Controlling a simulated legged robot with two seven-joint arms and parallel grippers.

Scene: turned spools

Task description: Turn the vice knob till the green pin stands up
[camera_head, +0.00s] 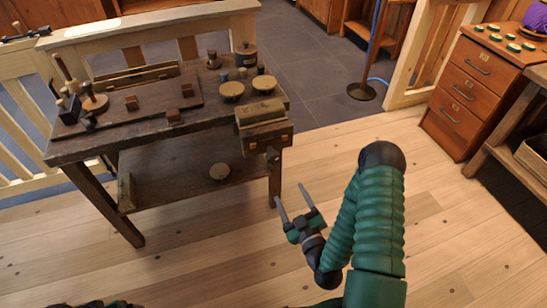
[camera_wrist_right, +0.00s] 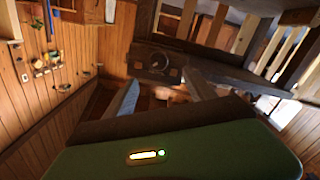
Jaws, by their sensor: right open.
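The wooden vice (camera_head: 263,120) is fixed at the right front corner of the dark workbench (camera_head: 120,140). A small knob-like part (camera_head: 272,155) shows below its front jaw. I cannot make out a green pin. My right gripper (camera_head: 289,192) is open and empty, in front of and below the vice, apart from it. In the right wrist view its two fingers (camera_wrist_right: 160,95) stand spread, with a dark block bearing a round dial-like part (camera_wrist_right: 157,64) beyond them. I cannot tell whether that is the knob. Only a dark green sliver, perhaps of my left arm, shows at the bottom left.
Turned spools and small blocks (camera_head: 232,90) stand on the bench top, and a round piece (camera_head: 220,171) lies on its lower shelf. A red-brown drawer cabinet (camera_head: 465,95) stands at the right. The plank floor (camera_head: 190,260) before the bench is clear.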

